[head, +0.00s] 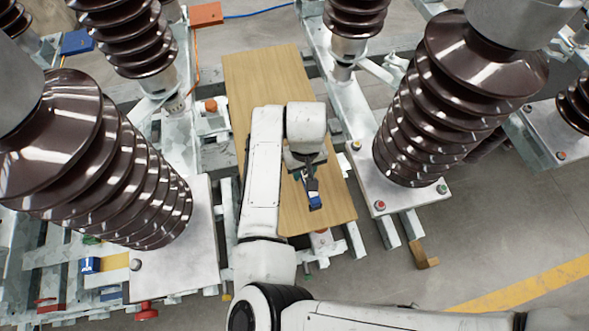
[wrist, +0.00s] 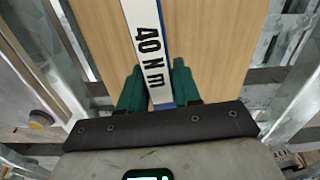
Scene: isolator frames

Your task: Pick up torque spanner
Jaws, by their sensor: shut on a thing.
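The torque spanner (wrist: 146,42) shows in the wrist view as a long white bar marked "40 N m" with a blue edge. It runs from the top edge down between the green fingers of my gripper (wrist: 158,88). My gripper is shut on it, one finger on each side. The spanner's far end is outside the wrist view. In the head view my gripper (head: 312,186) is over the front part of the wooden board, with a small blue part (head: 316,202) at its tip. Most of the spanner is hidden there, and I cannot tell whether it touches the board.
The wooden board (head: 262,72) lies across the steel frame. Large brown ribbed insulators stand close on the left (head: 95,165) and right (head: 440,105). An orange box (head: 205,14) is at the back. Open floor (head: 510,240) lies at the right.

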